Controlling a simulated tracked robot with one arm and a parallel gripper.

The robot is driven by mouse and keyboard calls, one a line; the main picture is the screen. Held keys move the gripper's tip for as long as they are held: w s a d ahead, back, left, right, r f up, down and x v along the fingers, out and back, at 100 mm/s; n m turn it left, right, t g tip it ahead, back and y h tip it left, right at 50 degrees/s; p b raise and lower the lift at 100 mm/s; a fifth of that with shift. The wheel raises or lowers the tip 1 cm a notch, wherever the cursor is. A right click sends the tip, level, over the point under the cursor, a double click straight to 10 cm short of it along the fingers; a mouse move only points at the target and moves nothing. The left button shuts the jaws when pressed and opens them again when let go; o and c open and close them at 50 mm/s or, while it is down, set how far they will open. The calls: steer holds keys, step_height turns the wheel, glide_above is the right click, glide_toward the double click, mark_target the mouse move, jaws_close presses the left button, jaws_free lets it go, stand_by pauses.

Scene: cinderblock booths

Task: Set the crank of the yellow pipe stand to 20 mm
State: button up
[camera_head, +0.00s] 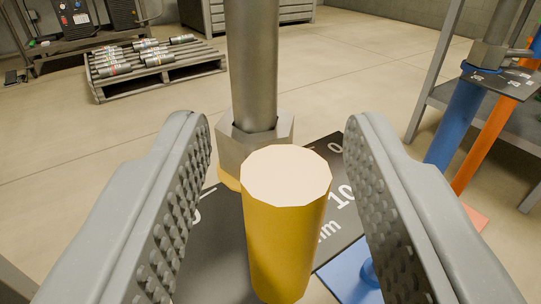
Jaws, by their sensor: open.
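The yellow crank handle (286,225) stands upright between the open jaws of my gripper (282,170), with a visible gap on each side. Behind it, a grey hex nut (256,143) with a yellow base edge sits under a vertical steel pipe (252,65). A dark scale plate (220,236) lies below, with white marks; "0", "10" and part of "mm" can be read. The jaws and handle hide part of the scale. I cannot tell which mark the crank points at.
A blue part (352,272) lies at the plate's lower right. At right, blue (458,125) and orange (497,140) pipes stand by a grey shelf. A pallet (157,70) with several cylinders lies on the floor at back left. Open floor lies between.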

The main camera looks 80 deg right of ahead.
steer(key=s+a+p, duration=0.2)
steer(key=a, duration=1.1)
steer(key=shift+a, duration=0.1)
